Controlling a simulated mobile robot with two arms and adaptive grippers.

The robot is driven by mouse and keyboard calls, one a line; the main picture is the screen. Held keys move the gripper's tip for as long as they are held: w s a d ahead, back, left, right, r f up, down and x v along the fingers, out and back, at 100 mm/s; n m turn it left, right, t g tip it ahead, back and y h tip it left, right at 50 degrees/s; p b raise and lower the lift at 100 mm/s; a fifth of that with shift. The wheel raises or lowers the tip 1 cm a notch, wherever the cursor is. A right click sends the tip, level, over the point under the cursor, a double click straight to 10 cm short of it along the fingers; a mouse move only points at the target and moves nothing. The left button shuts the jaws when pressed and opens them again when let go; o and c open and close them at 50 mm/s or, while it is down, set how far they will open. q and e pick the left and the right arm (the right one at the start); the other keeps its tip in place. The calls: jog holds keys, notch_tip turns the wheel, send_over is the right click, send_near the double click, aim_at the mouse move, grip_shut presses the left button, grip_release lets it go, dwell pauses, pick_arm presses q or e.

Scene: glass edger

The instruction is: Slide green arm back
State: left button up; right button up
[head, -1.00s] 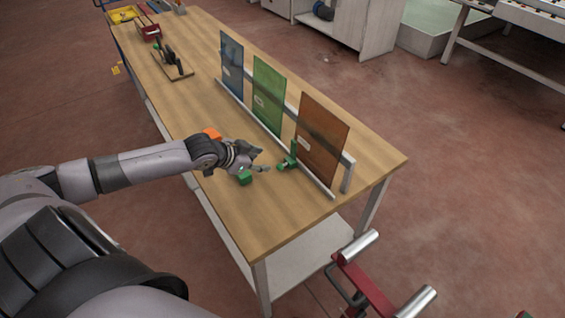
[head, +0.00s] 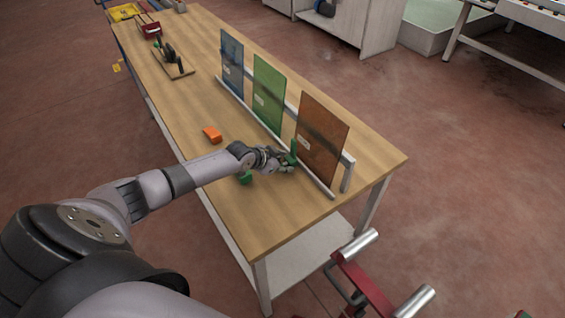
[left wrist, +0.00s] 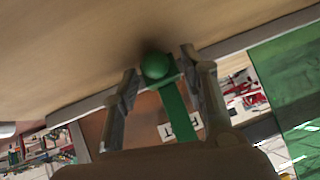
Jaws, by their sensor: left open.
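The green arm (head: 293,152) stands at the front of the rack, by the orange-brown panel. In the left wrist view it is a green bar (left wrist: 176,110) with a round green knob (left wrist: 156,66) at its end. My left gripper (head: 286,164) is at the green arm. In the left wrist view its open fingers (left wrist: 160,88) lie on either side of the bar, with gaps showing between bar and fingers. The lower part of the arm is partly hidden by my gripper in the head view. My right gripper is not in view.
The rack's lower rail (head: 262,127) holds blue (head: 231,68), green (head: 268,92) and orange-brown (head: 321,138) panels. A green block (head: 244,178) sits under my forearm's edge, and an orange block (head: 212,135) lies behind it. The tabletop's front corner (head: 265,222) is clear.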

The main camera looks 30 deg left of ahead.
pick_arm(q)
jog(key=shift+c, duration=0.4)
grip_shut()
